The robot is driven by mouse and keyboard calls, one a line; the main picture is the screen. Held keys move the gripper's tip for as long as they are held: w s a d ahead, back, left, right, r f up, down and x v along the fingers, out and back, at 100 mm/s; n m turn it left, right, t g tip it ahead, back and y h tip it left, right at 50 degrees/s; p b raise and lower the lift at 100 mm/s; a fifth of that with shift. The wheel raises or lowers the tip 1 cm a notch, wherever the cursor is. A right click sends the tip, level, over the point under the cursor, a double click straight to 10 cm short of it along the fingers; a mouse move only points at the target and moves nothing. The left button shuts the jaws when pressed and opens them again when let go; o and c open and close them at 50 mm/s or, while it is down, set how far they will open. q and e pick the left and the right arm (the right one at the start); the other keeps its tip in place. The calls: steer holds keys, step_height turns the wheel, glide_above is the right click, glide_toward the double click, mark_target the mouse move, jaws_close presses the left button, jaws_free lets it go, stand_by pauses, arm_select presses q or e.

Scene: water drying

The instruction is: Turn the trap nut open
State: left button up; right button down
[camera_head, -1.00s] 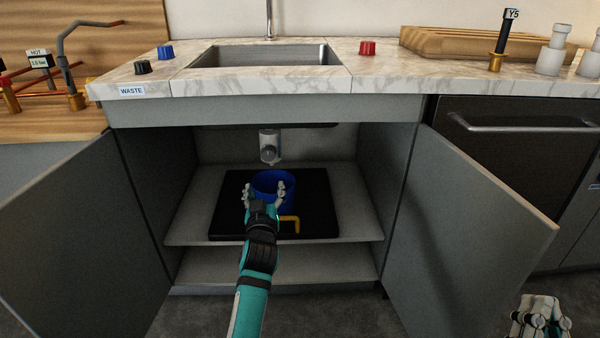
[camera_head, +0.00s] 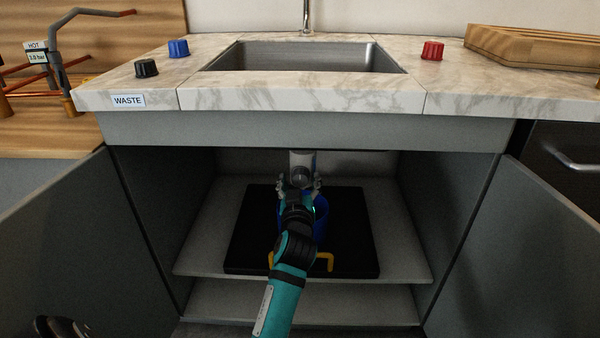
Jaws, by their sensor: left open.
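The grey-white trap (camera_head: 303,160) hangs under the sink inside the open cabinet. Its lower end, where the trap nut would be, is mostly hidden by my left gripper (camera_head: 299,184). The left gripper is open, with one finger on each side of the trap's lower end. I cannot tell whether the fingers touch it. A blue bucket (camera_head: 321,213) stands below the trap, partly hidden behind my left arm.
A black mat (camera_head: 355,250) lies under the bucket on the cabinet shelf (camera_head: 408,255). A yellow bent handle (camera_head: 326,262) shows at the mat's front. Open cabinet doors stand left (camera_head: 60,240) and right (camera_head: 545,250). The sink (camera_head: 310,57) is above.

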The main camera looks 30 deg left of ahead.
arm_select(q)
steer(key=shift+w+a, duration=0.15)
steer(key=shift+w, duration=0.1)
steer(key=shift+r, duration=0.1)
steer(key=shift+c, duration=0.5)
